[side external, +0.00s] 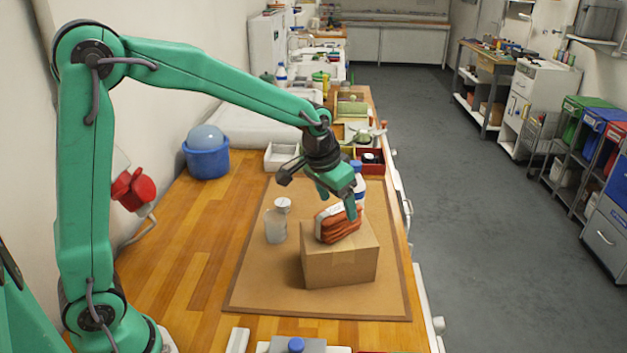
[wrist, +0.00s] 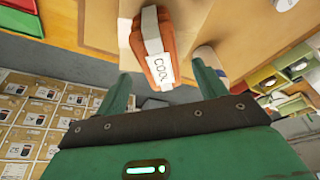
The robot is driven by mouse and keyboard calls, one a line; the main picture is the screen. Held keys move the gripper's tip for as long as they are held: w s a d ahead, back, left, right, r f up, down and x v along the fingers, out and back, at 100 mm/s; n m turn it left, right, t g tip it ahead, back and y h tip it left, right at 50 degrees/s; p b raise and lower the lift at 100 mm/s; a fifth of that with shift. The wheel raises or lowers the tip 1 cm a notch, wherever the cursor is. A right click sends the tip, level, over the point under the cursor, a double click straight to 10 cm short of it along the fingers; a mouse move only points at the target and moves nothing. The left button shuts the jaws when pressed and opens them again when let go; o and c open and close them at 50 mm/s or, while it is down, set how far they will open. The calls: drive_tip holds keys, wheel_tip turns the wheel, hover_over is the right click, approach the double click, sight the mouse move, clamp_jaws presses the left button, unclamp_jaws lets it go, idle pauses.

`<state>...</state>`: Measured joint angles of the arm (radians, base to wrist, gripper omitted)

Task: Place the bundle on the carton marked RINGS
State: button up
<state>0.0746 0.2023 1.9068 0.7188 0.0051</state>
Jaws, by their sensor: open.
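An orange-brown folded bundle (side external: 338,228) with a pale band lies on top of a closed cardboard carton (side external: 340,268). In the wrist view the bundle (wrist: 153,42) shows a white label with dark lettering, which I cannot read surely. No marking shows on the carton's visible faces, so I cannot tell whether it is the RINGS one. My gripper (side external: 337,201) is open just above the bundle, with its fingers pointing down. In the wrist view my gripper (wrist: 162,76) has its fingers apart, with the bundle between and beyond their tips.
The carton stands on a brown mat (side external: 250,290) on the wooden bench. A clear jar (side external: 276,222) stands left of the carton. A white bottle (side external: 359,182) is close behind my gripper. Small trays (side external: 280,156) and a blue bucket (side external: 206,158) are farther back. The mat's left front is clear.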

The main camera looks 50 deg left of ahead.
drive_tip(key=v, duration=0.7)
drive_tip(key=shift+r, duration=0.25)
drive_tip(key=shift+s+r, duration=0.1)
drive_tip(key=s+a+n+t, duration=0.1)
drive_tip(key=s+a+t, duration=0.1)
drive_tip(key=s, duration=1.9)
drive_tip(key=shift+s+a, duration=0.3)
drive_tip(key=shift+a, duration=0.4)
